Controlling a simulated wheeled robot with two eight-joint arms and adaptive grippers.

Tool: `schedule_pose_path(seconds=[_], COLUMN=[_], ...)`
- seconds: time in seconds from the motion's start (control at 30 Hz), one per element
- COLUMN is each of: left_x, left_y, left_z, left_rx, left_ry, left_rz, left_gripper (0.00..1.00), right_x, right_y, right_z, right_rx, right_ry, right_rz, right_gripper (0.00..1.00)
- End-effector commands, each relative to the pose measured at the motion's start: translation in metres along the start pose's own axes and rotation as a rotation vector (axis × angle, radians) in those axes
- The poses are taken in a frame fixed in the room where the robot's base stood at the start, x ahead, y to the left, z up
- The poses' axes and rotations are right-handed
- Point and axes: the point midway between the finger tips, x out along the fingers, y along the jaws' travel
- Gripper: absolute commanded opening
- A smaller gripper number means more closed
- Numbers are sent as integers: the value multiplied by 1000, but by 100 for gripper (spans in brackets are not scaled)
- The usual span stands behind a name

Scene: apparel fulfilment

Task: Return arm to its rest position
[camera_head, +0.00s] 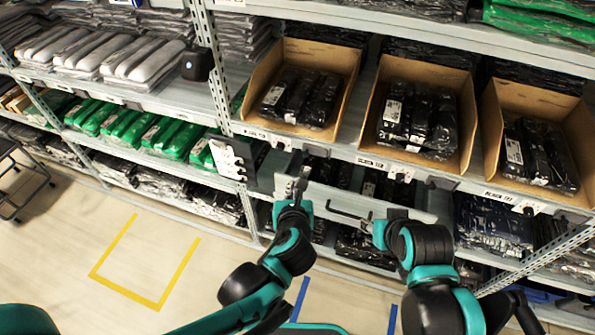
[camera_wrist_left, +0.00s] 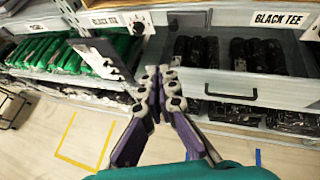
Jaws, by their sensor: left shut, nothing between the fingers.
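My left arm comes up from the bottom of the head view, and its gripper (camera_head: 292,184) is in front of the lower shelf, by a grey panel with a dark handle. In the left wrist view the left gripper's fingers (camera_wrist_left: 163,76) lie together with nothing between them. My right arm stands to the right, in front of the same shelf. Its gripper (camera_head: 367,224) shows only in small part near the handle's right end, and its fingers cannot be made out.
The grey panel (camera_head: 325,198) with its handle (camera_wrist_left: 230,94) is close to both grippers. Open cardboard boxes (camera_head: 461,148) of black packaged shirts stand on the shelf above. Green packages (camera_head: 165,138) lie at left. Floor with yellow tape (camera_head: 125,285) is clear at lower left.

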Motion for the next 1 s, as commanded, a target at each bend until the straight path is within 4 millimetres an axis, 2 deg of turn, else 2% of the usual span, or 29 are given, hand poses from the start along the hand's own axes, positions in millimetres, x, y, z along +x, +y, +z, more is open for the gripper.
schedule_pose_path(seconds=[0.3, 0.37, 0.43, 0.57, 0.7, 0.8, 0.9, 1.0], left_x=[-3, -3, -3, -8, -24, -39, -56, -72], left_y=[3, 9, 22, 62, 104, 128, 145, 154], left_z=[0, 0, -1, -6, -16, -23, -29, -34], left_rx=[-18, -78, -222, -697, -1340, -1800, -2232, -2589], left_ry=[4, 15, 42, 109, 157, 158, 135, 100], left_rz=[3, 13, 35, 120, 254, 364, 474, 572], left_gripper=[0, 0, 0, 0, 0, 0, 0, 0], right_x=[-1, -1, -1, -1, -1, -1, -1, -1], right_y=[0, 0, 0, 0, 0, 0, 0, 0], right_z=[0, 0, 0, -1, -1, -1, -1, -1], right_rx=[0, 0, 0, 0, 0, 0, 0, 0], right_ry=[0, 0, 0, 0, 0, 0, 0, 0], right_rz=[0, 0, 0, 0, 0, 0, 0, 0], right_gripper=[40, 40, 40, 40, 40, 40, 40, 40])
